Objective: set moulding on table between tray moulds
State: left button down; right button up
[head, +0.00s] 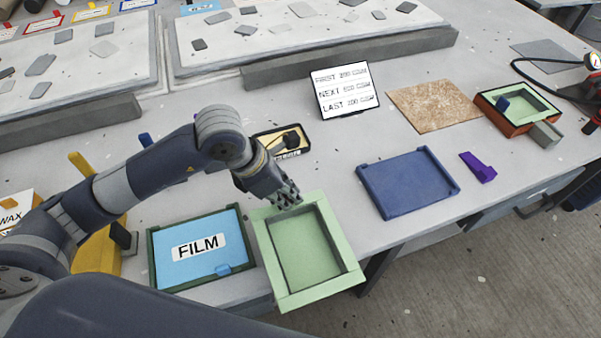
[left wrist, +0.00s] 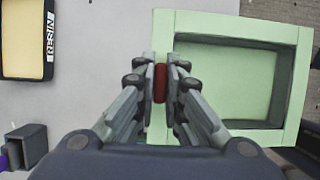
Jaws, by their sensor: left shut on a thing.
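The light green moulding (head: 345,258), a rectangular frame with a recessed middle, is at my left gripper (head: 284,197) in the head view. In the left wrist view the gripper (left wrist: 160,82) is shut on a small red piece (left wrist: 160,84) at the rim of the moulding (left wrist: 233,24). The moulding lies between the dark green mould with a blue FILM sheet (head: 152,262) on the left and the blue tray mould (head: 407,183) on the right. Its near corner reaches past the table's front edge. I cannot tell whether it touches the table. My right gripper is not in view.
A black resin tray (head: 262,150) sits behind the gripper; it also shows in the left wrist view (left wrist: 27,78). A white sign (head: 344,90), cork-like board (head: 434,105), purple piece (head: 478,167) and red-brown mould (head: 511,124) stand rightward. A yellow holder (head: 98,255) is at left.

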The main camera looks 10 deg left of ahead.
pick_arm(q)
jog(key=w+f+p, duration=0.1)
jog(key=w, duration=0.2)
jog(key=w+f+p, duration=0.2)
jog(key=w, duration=0.2)
jog(key=w+f+p, duration=0.1)
jog(key=w, duration=0.3)
jog(key=shift+w+a+f, duration=0.15)
jog(key=shift+a+f, duration=0.1)
jog(key=shift+a, duration=0.1)
jog(key=c, duration=1.7)
grip_release()
jog(key=shift+b+v, duration=1)
jog(key=shift+v, duration=5)
